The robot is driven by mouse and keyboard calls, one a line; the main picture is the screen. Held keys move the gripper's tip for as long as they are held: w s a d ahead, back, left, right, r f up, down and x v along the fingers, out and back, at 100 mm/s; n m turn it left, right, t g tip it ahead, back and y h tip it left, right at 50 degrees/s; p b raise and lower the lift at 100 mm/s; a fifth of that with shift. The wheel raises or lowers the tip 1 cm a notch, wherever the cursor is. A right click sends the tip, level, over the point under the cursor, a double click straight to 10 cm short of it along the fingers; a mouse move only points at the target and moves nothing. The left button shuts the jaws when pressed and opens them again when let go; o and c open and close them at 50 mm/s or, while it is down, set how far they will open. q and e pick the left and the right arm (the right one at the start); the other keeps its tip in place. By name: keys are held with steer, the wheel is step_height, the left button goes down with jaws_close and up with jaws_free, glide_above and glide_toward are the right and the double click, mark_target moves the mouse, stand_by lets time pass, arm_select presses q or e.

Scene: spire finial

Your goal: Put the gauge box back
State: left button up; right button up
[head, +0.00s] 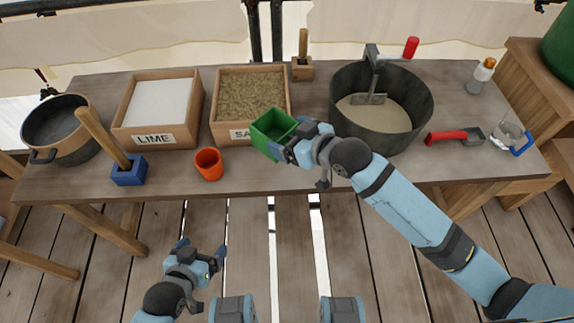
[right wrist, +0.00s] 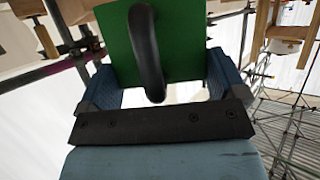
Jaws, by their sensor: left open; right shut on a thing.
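The green gauge box (head: 272,130) is open-topped, and its inside looks plain green. My right gripper (head: 291,141) is shut on it at its near right side. The box is in front of the sand box's front right corner and covers part of its label. I cannot tell whether it touches the table. In the right wrist view the green wall (right wrist: 190,40) and a dark curved handle (right wrist: 149,50) show between the fingers of my right gripper. My left gripper (head: 202,252) is open and empty, below the table's front edge, over the floor.
The lime box (head: 122,138) and sand box (head: 214,130) stand at the table's back. An orange cup (head: 209,163), a blue block with a wooden handle (head: 128,172) and a dark pot (head: 80,150) are left. A large mixing tub (head: 425,115) stands right of the gauge box.

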step_height(320, 180, down, 11)
steer(key=shift+f+b, duration=0.1)
steer(key=shift+b, duration=0.45)
steer(key=shift+f, duration=0.1)
steer(key=o, duration=0.7)
steer(key=shift+f, duration=0.1)
